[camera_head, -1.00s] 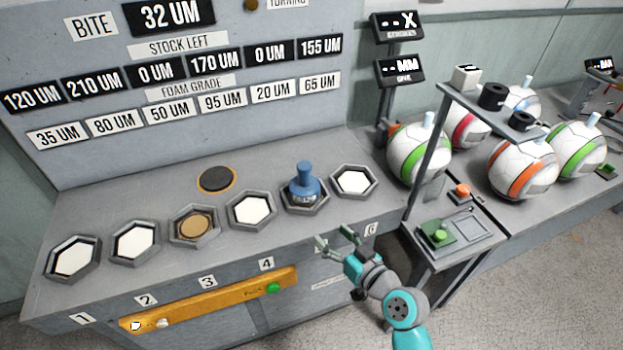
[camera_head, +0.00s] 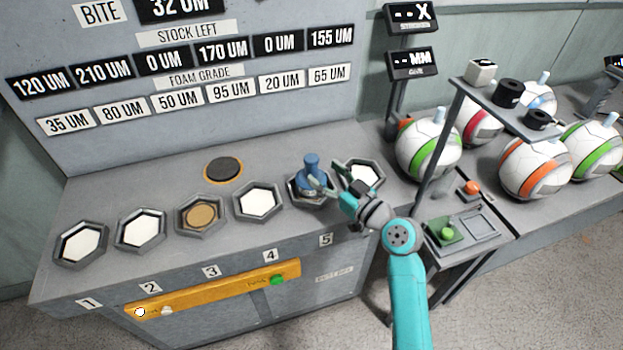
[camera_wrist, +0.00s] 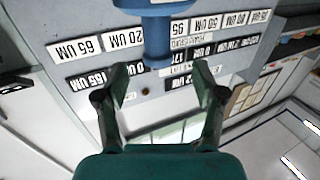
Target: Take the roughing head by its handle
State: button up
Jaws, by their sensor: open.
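The roughing head, with its blue handle (camera_head: 311,168), stands upright in the fifth hexagonal socket (camera_head: 296,194) from the left. My gripper (camera_head: 328,174) is open, just to the right of the handle and over the edge of the sixth socket. In the wrist view the handle (camera_wrist: 158,40) hangs down from the top of the picture, its lower end close to the gap between the open fingertips (camera_wrist: 165,72). The fingers do not appear closed on it. Part of the head's base is hidden by the socket rim and my fingers.
The sixth socket (camera_head: 379,190) lies partly behind my gripper. Sockets with white discs stand to the left, one with a tan disc (camera_head: 201,215). A dark round pad (camera_head: 223,170) lies behind. A post stand (camera_head: 437,150) and balls (camera_head: 428,148) are at the right.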

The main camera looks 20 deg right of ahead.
aim_at(316, 165)
jog(key=shift+x, duration=3.1)
jog(key=shift+d, duration=0.15)
grip_shut()
